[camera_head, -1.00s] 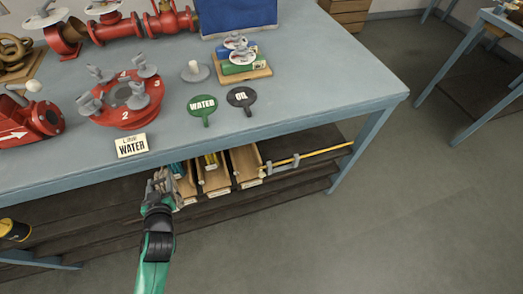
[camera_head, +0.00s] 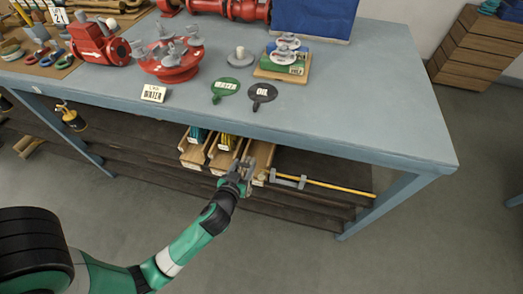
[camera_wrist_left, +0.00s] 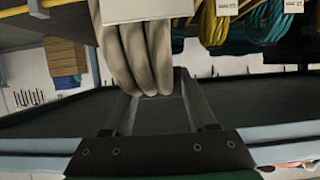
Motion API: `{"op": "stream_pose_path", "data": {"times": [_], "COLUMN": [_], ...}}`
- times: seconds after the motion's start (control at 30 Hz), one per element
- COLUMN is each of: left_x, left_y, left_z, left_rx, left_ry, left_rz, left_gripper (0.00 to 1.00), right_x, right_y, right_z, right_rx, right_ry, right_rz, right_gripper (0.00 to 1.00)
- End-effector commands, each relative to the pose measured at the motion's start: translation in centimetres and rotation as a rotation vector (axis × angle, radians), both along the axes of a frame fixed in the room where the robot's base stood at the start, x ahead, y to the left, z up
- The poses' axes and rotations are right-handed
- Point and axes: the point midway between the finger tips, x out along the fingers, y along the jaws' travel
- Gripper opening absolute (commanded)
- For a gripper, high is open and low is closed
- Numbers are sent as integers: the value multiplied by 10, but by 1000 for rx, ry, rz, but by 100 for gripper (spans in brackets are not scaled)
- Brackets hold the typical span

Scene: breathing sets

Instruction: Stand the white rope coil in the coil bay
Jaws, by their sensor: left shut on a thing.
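The white rope coil (camera_wrist_left: 140,55) fills the upper middle of the left wrist view, its pale strands hanging between my gripper's fingers under a white tag (camera_wrist_left: 135,10). My left gripper (camera_head: 247,174) is shut on it, in front of the wooden bays under the table. In the head view the coil is small and largely hidden by the gripper. The right-hand wooden bay (camera_head: 262,150) is behind the gripper and partly covered. The bays beside it hold a teal coil (camera_head: 197,135) and a yellow coil (camera_head: 226,142). My right gripper is not in view.
The blue table (camera_head: 350,120) overhangs the bays, with its front edge above my gripper. A yellow rod (camera_head: 335,187) in grey clips lies right of the bays on the dark shelf (camera_head: 320,160). A table leg (camera_head: 375,205) stands further right. The floor in front is clear.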

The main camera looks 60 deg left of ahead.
Motion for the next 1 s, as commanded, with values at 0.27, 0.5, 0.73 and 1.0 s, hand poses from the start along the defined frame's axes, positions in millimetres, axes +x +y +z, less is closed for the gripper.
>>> {"op": "stream_pose_path", "data": {"times": [0.27, 0.5, 0.73, 1.0], "left_x": [44, 80, 112, 113], "left_y": [49, 87, 121, 121], "left_z": [0, -1, -2, -23], "left_rx": [2, 4, 3, 1], "left_ry": [-7, -6, -4, -2], "left_rz": [5, 3, 2, -1], "left_gripper": [0, 0, 0, 0], "right_x": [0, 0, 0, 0], "right_y": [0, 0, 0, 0], "right_z": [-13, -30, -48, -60], "right_rx": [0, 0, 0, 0], "right_ry": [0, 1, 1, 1], "right_rz": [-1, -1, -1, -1], "right_gripper": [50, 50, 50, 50]}}
